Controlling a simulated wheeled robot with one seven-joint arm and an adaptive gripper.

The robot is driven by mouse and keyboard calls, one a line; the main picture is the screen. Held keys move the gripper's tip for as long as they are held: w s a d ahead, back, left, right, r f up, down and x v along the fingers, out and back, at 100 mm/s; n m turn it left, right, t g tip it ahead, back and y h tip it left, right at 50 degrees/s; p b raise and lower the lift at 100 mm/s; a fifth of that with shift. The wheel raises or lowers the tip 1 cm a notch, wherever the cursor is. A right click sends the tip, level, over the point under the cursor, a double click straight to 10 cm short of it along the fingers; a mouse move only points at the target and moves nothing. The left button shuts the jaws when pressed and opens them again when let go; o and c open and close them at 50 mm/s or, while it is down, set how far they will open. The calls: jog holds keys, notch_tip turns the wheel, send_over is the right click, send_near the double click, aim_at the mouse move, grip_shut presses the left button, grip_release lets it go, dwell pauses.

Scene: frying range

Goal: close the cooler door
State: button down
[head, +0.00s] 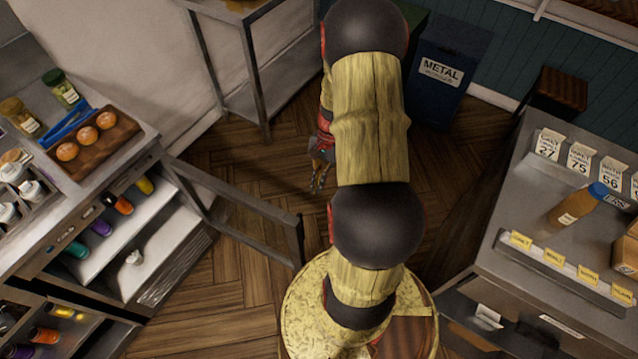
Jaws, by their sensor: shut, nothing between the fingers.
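The cooler (115,262) stands at the left, its front open onto shelves with bottles. Its door (296,240), a grey frame with a see-through pane, stands swung open out over the floor, hinged near the cooler's right corner. My gripper (317,188) is shut and empty, pointing down beyond the door's free end and a little right of it in the picture. A gap of floor shows between them in this view; I cannot tell their heights. My arm hides part of the gripper and the floor to its right.
A counter (485,225) with number cards and a sauce bottle (579,204) stands at the right. A metal recycling bin (449,72) and a grey rack (262,118) are at the back. Open wooden floor lies around the door. A bun board (124,131) sits on the cooler top.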

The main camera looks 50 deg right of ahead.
jog(key=s+a+f+b, duration=0.1)
jog(key=a+f+b, duration=0.2)
jog(key=a+f, duration=0.2)
jog(key=shift+a+f, duration=0.35)
jog(key=shift+a, duration=0.3)
jog(key=shift+s+a, duration=0.1)
